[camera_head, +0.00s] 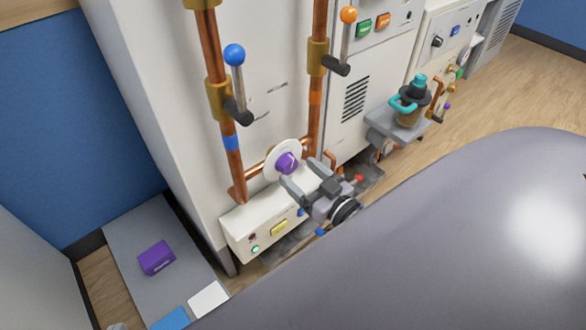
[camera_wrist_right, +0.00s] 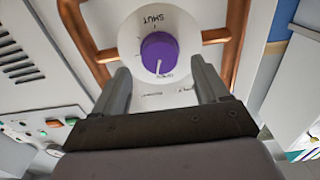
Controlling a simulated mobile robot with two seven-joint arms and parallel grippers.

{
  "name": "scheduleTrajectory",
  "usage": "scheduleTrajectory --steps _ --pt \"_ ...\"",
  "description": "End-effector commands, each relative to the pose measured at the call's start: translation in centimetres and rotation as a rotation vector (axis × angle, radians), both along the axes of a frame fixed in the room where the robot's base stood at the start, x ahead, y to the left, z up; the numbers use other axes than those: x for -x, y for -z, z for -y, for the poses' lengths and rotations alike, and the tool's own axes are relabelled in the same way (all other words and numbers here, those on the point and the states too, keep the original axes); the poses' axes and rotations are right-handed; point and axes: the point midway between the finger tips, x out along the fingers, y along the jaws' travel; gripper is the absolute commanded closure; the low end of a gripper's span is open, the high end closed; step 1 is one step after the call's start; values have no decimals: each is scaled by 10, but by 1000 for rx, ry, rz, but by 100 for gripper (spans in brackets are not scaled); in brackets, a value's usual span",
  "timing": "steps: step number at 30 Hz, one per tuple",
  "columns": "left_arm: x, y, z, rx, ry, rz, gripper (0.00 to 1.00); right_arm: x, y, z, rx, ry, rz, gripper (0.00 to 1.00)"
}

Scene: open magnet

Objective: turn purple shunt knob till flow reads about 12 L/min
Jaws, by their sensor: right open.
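The purple shunt knob (camera_head: 287,163) sits on a round white dial plate on the copper pipe between two vertical pipes. In the right wrist view the knob (camera_wrist_right: 159,54) shows its white pointer line toward the lower part of the plate, where a partly hidden word is printed; "SHUT" is at the top. My right gripper (camera_head: 302,185) is open and empty, just in front of the knob. In the right wrist view its two fingers (camera_wrist_right: 164,85) stand either side below the knob, apart from it. No flow reading can be made out. My left gripper is not seen.
A blue-ball lever (camera_head: 234,56) and an orange-ball lever (camera_head: 348,16) stick out above the knob. A teal-handled valve (camera_head: 408,100) is on the right, a purple box (camera_head: 156,258) at lower left.

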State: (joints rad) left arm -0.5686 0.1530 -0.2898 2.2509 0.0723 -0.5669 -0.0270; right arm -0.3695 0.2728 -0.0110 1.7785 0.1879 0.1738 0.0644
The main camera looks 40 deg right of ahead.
Motion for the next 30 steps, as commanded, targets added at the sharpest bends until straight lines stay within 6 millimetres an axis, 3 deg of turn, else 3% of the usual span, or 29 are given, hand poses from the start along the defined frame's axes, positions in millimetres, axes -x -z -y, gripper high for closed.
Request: scheduleTrajectory --steps 9,19,20,24,25,30 --pt "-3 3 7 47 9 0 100 -32 1 -3 -1 0 -1 26" --pt "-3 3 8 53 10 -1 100 -35 1 -3 -1 0 -2 26" --pt "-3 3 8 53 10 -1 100 -35 1 -3 -1 -1 -2 29" --pt "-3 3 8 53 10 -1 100 -34 1 -3 -1 -1 -2 75" --pt "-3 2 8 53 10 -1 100 -34 1 -3 -1 -1 -2 82" --pt "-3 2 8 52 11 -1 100 -34 0 -3 -4 -1 -2 82"
